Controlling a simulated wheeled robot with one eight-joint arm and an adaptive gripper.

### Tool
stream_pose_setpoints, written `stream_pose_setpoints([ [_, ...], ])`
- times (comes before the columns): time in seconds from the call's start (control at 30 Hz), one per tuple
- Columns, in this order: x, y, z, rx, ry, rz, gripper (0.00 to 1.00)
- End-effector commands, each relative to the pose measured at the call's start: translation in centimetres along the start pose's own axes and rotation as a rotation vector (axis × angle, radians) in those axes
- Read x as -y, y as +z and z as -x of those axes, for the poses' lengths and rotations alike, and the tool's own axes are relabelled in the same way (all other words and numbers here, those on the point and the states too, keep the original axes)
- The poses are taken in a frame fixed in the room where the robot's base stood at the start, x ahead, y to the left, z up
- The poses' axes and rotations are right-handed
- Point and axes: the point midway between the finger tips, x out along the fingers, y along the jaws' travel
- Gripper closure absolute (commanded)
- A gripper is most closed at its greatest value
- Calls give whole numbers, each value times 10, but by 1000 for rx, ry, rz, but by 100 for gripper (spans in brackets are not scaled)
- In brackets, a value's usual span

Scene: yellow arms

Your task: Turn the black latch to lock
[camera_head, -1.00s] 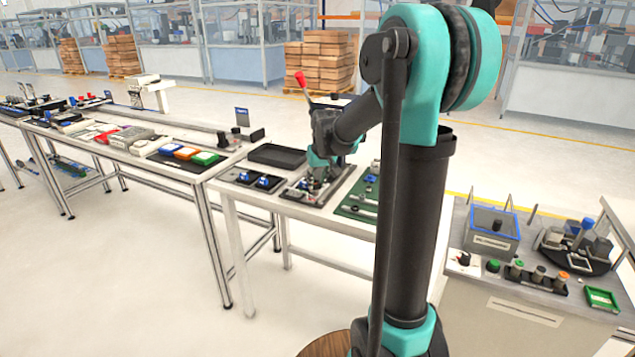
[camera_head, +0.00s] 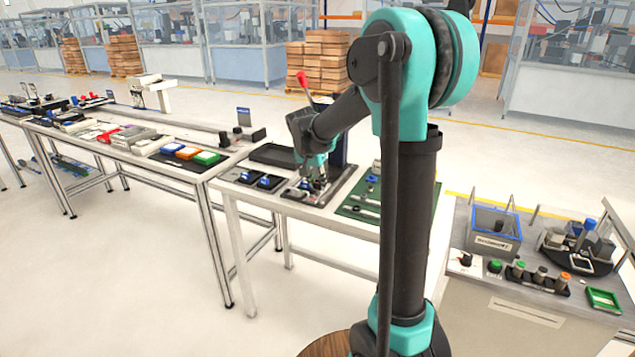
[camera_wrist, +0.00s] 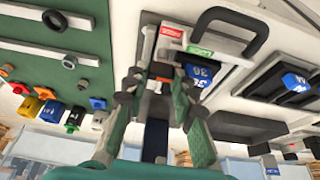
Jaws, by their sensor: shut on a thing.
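My gripper (camera_head: 314,186) points down over a small plate with fittings (camera_head: 308,198) on the white table. In the wrist view my two gripper fingers (camera_wrist: 163,92) are closed around a dark piece, taken as the black latch (camera_wrist: 162,70); the fingers hide most of it. On the plate beside it are a red label (camera_wrist: 171,31) and a green label (camera_wrist: 200,51), their text too small to read. A dark curved handle (camera_wrist: 262,32) and a blue numbered block (camera_wrist: 201,73) are close by. The latch's exact angle cannot be told.
A green board with small parts (camera_head: 364,194) lies right of the plate. Blue parts in dark holders (camera_head: 257,181) and a black tray (camera_head: 277,155) stand to the left and behind. A lever with a red knob (camera_head: 302,78) rises behind my gripper.

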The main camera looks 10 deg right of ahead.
Motion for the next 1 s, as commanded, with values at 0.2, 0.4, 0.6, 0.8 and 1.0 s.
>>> stream_pose_setpoints([
  [0.2,0,1,0,1,13,-31,100],
  [0.4,0,1,0,1,15,-36,100],
  [0.6,0,1,0,1,15,-35,100],
  [0.8,0,0,0,0,14,-35,53],
  [1.0,0,0,0,0,14,-34,53],
])
